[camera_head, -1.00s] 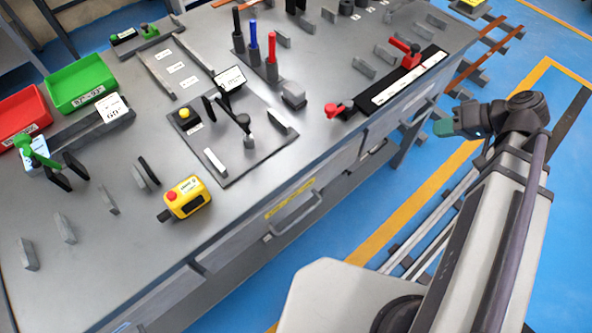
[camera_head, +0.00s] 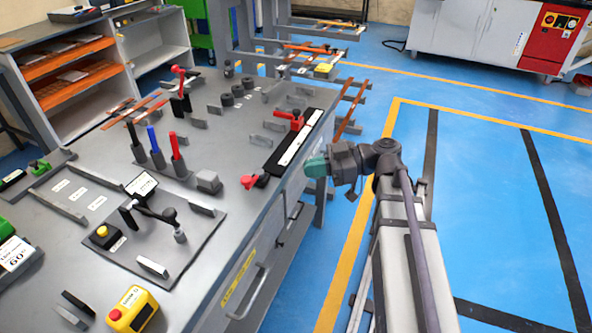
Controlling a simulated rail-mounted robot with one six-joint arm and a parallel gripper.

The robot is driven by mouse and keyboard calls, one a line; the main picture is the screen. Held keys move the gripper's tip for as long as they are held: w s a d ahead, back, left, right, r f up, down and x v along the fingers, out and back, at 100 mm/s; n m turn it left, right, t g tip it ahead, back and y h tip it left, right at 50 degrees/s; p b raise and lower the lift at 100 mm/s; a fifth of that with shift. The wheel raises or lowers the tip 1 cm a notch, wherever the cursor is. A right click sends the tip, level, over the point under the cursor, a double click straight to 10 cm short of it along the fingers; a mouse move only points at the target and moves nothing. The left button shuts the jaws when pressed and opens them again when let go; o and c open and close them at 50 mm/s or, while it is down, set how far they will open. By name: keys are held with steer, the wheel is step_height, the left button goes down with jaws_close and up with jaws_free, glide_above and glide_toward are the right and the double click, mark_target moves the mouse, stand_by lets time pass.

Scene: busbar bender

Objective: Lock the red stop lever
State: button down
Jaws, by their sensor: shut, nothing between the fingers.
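A black rail with a white scale strip (camera_head: 297,138) lies along the right edge of the grey workbench. A red stop with a lever (camera_head: 294,120) sits on its far part. A second red piece (camera_head: 254,181) is at the rail's near end. I cannot tell from this distance whether either is locked. My gripper (camera_head: 314,167) has a teal tip and is shut and empty. In the picture it is just right of the rail, beyond the bench edge, touching nothing that I can see. My arm comes up from the bottom right.
Black, blue and red upright handles (camera_head: 157,157) stand left of the rail, near a grey block (camera_head: 208,181). Another red-topped lever (camera_head: 180,86) stands farther back. A yellow box with a red button (camera_head: 133,309) is at the front. The blue floor on the right is clear.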

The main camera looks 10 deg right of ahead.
steer(key=a, duration=0.4)
steer(key=a+f+b, duration=0.1)
steer(key=a, duration=0.3)
steer(key=w+a+f, duration=0.1)
steer(key=a, duration=0.3)
steer(key=shift+b, duration=0.35)
steer(key=shift+w+m+t, duration=0.1)
steer(key=shift+m+t, duration=0.2)
